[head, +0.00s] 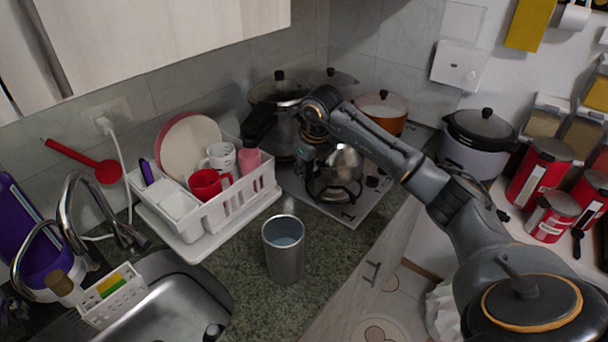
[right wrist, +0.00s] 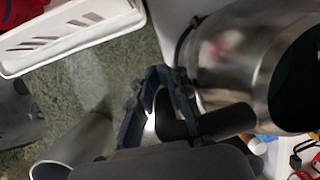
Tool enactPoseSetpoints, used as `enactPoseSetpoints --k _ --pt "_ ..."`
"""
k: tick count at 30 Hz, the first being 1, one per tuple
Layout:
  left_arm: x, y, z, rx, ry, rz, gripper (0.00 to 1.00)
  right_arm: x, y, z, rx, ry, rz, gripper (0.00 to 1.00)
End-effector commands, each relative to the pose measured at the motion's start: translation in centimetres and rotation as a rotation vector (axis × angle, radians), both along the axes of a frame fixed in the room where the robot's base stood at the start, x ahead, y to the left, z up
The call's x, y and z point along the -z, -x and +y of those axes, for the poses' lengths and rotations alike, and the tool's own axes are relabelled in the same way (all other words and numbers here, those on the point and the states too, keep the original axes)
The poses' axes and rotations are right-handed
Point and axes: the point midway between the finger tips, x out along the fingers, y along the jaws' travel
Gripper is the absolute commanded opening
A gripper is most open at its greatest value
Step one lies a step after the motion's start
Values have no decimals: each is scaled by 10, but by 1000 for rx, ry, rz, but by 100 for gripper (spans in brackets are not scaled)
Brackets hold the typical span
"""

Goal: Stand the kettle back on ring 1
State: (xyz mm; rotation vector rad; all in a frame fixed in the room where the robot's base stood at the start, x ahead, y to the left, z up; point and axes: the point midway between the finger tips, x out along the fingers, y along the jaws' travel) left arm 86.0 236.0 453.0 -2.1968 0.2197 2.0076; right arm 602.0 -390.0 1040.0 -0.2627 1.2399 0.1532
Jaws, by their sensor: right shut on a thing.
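The kettle (head: 342,165) is shiny steel and shows beneath my right gripper, over the front ring of the white hob (head: 358,213). The mark "1" is printed on the hob's front edge, by this ring (head: 336,190). My right gripper (head: 312,142) hides part of the kettle. In the right wrist view the kettle's steel body (right wrist: 228,60) fills the upper right, and my right gripper (right wrist: 165,95) is shut on its black handle (right wrist: 220,122). I cannot tell whether the kettle's base touches the ring. My left gripper is not in view.
A steel cup (head: 284,255) stands on the counter in front of the hob. A white dish rack (head: 232,200) is to the left. An orange pot (head: 383,112) and other pots stand behind. A rice cooker (head: 478,140) is to the right.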

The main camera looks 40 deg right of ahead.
Motion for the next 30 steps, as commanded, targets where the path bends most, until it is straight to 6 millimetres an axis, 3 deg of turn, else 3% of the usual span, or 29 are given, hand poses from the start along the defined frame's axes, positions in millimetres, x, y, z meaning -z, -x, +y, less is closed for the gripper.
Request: enactPoseSetpoints --k 1,6,25,26,27,29,30 --pt "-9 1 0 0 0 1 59 4 1 1 -1 -1 3 0" --pt "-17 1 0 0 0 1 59 22 1 1 -2 0 0 0" --pt "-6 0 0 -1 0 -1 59 35 1 1 -1 1 -2 0" --pt "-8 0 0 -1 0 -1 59 35 1 1 -1 -1 3 18" --pt "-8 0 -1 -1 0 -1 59 35 1 1 -1 -1 3 26" --pt "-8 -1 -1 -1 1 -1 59 35 1 1 -1 -1 3 39" --pt "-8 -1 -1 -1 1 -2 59 35 1 1 -1 -1 3 39"
